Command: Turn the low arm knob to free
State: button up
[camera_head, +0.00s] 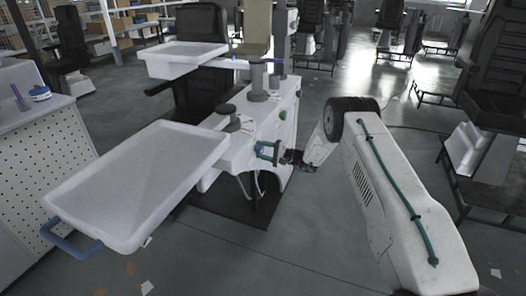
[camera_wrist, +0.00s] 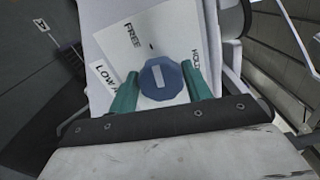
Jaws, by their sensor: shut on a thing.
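A label starting "LOW" (camera_wrist: 104,76) is at the left, partly hidden by a finger. In the head view my gripper (camera_head: 268,151) is at the white column body (camera_head: 240,152).
A large white tray (camera_head: 135,178) with a blue handle (camera_head: 70,240) extends left from the column. A smaller white tray (camera_head: 183,58) is higher behind it. A perforated white cabinet (camera_head: 45,155) stands at the left. Black chairs stand behind and right. Floor is open in front.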

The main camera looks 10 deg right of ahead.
jog(key=shift+d+f+n, duration=0.1)
jog(key=shift+f+n, duration=0.1)
jog(key=shift+n, duration=0.4)
jog(key=shift+s, duration=0.1)
jog(key=o, duration=0.9)
jog(key=shift+o, duration=0.2)
jog(key=shift+r, duration=0.1)
jog(key=v, duration=0.7)
jog(key=shift+s+d, duration=0.2)
jog(key=shift+d, duration=0.05)
